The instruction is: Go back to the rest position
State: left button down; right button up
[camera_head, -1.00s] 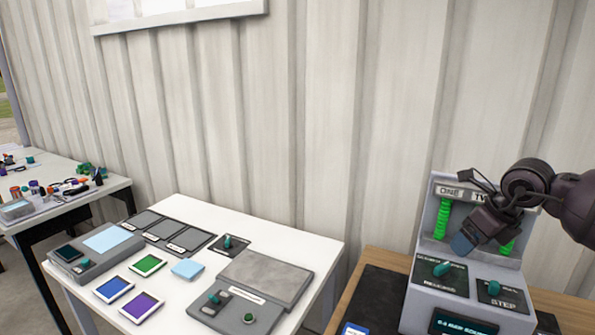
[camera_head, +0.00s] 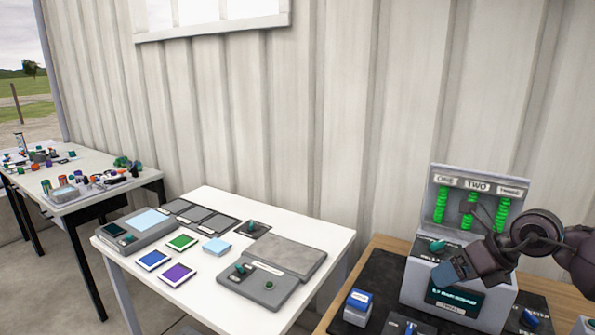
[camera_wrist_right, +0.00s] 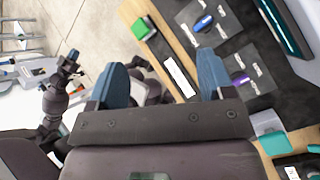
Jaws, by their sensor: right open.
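My right gripper (camera_head: 452,274) is in front of the grey console (camera_head: 425,271) at the right of the head view, with its blue finger partly covering the console's front. In the right wrist view its two blue fingers (camera_wrist_right: 160,72) stand wide apart with nothing between them. A dark jointed arm with a small blue tip, which looks like my left gripper (camera_wrist_right: 72,60), shows at the left of the right wrist view. It is too small to tell its opening. It is not in the head view.
The console carries green coils under labels ONE, TWO and THREE, and stands on a wooden bench (camera_head: 392,244) with a dark mat. A blue-and-white block (camera_head: 357,305) is on the bench's left. A white table (camera_head: 205,285) with coloured tiles and grey panels stands left of it.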

jog(key=s+a+r+m+t+y, duration=0.1)
jog(key=s+a+m+t+y, duration=0.1)
jog(key=a+m+t+y, duration=0.3)
jog(key=s+a+r+m+t+y, duration=0.1)
jog(key=s+a+m+t+y, duration=0.2)
jog(key=a, duration=0.4)
jog(key=s+d+f+m+t+h, duration=0.1)
jog(key=s+d+f+m+h, duration=0.4)
jog(key=m+h, duration=0.6)
jog(key=s+d+f+m+t+h, duration=0.1)
jog(key=s+d+f+m+h, duration=0.4)
jog(key=m, duration=1.1)
jog(key=s+f+m+g, duration=0.6)
jog(key=s+f+g, duration=0.55)
jog(key=s, duration=0.65)
jog(key=w+f+n+t+y, duration=0.1)
jog(key=w+f+t, duration=0.6)
jog(key=f, duration=0.4)
jog(key=shift+w+a+f+t, duration=0.2)
jog(key=shift+w+a+t, duration=0.2)
jog(key=shift+t, duration=0.35)
